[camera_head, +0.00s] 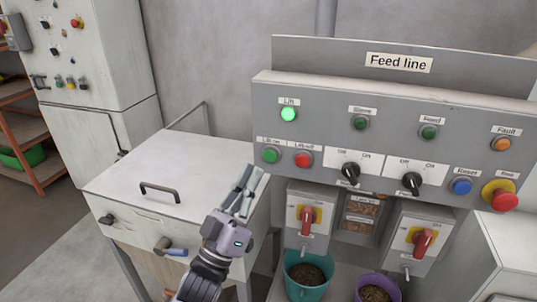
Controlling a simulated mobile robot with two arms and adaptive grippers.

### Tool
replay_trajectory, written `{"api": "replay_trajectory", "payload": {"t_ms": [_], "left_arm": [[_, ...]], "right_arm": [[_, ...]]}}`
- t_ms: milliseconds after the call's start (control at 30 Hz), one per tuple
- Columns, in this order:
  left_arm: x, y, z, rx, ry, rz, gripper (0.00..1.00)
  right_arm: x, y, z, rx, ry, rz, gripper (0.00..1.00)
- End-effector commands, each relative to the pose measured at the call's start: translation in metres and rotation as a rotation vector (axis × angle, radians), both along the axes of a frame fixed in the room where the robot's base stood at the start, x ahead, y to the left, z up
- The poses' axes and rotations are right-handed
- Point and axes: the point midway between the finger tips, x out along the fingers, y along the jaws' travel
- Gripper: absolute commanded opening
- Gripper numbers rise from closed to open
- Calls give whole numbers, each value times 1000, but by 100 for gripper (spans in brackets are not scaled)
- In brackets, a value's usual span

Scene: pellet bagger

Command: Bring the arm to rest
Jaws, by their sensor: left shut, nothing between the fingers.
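My left gripper (246,186) is shut and empty. It points up in front of the right side of a white-topped cabinet (125,185), below and left of the panel's buttons, and looks apart from them. The grey "Feed line" panel (330,107) stands at the right. Its green "Lift" lamp (288,114) is lit. My right gripper is not in view.
The panel has a red button (303,159), two black selector knobs and a red stop button (505,201). Two red-handled switches (308,221) hang below it. A teal bucket (306,284) and a purple bucket (375,293) hold pellets. Open floor lies at left.

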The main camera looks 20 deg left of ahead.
Motion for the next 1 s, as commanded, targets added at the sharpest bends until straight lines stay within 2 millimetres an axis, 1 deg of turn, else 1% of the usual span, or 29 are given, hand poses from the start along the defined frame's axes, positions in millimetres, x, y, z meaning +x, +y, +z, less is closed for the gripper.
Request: {"api": "replay_trajectory", "payload": {"t_ms": [100,267,567,667,767,800,867,900,967,1000], "left_arm": [[-12,0,0,-1,2,0,0],[-20,1,0,0,0,0,0],[-19,1,-2,1,3,1,0],[-10,1,-19,9,46,13,0],[9,3,-63,36,149,45,0],[18,4,-88,52,208,62,0],[29,5,-132,81,305,89,0],[35,6,-162,105,372,105,0],[40,9,-209,141,471,128,0],[41,10,-239,166,536,142,0]], "right_arm": [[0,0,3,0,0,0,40],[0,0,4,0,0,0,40],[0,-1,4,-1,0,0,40],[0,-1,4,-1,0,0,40],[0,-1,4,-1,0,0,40],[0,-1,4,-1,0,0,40],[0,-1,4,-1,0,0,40],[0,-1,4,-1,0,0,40],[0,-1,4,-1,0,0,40],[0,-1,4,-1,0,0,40]]}}
